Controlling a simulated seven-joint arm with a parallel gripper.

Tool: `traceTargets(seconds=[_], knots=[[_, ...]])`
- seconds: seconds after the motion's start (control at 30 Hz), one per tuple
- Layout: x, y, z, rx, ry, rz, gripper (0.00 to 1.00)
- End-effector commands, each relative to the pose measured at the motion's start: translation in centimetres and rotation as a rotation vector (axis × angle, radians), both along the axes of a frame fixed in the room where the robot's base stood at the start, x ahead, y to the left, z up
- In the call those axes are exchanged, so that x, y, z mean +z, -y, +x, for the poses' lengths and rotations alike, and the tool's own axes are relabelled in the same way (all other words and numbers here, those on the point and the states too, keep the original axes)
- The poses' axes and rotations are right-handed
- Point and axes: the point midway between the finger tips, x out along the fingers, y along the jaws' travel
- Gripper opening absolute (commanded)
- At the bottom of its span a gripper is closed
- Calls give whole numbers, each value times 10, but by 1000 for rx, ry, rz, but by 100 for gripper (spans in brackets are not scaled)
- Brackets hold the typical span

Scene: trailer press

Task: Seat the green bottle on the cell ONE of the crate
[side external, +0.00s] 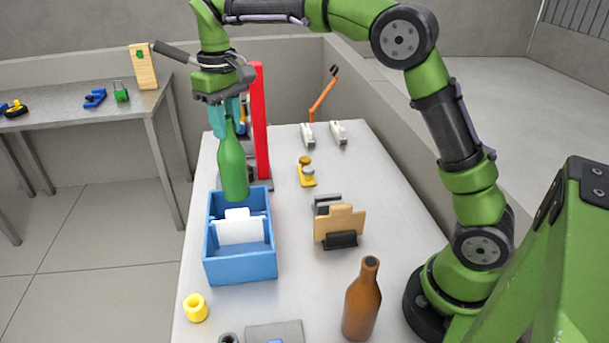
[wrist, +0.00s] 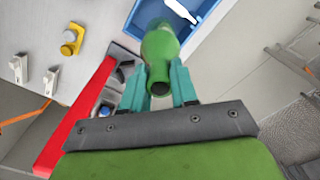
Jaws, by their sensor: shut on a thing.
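The green bottle (side external: 232,168) is upright in my gripper (side external: 226,112), which is shut on its neck. In the wrist view the bottle (wrist: 160,50) stands between the two teal fingers of the gripper (wrist: 159,88). The blue crate (side external: 240,269) sits on the table with a white divider (side external: 240,231) inside. The bottle's lower end is over or just inside the far part of the crate; I cannot tell whether it touches the crate floor. The crate (wrist: 206,38) shows partly behind the bottle in the wrist view. No cell label is readable.
A red upright press (side external: 261,120) stands just behind the crate. The table between crate and panel is clear.

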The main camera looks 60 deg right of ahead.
Motion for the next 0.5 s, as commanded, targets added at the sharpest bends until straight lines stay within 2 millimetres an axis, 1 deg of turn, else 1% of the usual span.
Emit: traceTargets(seconds=[0.5], knots=[[-39, 0, 0, 2, 1, 0, 0]])
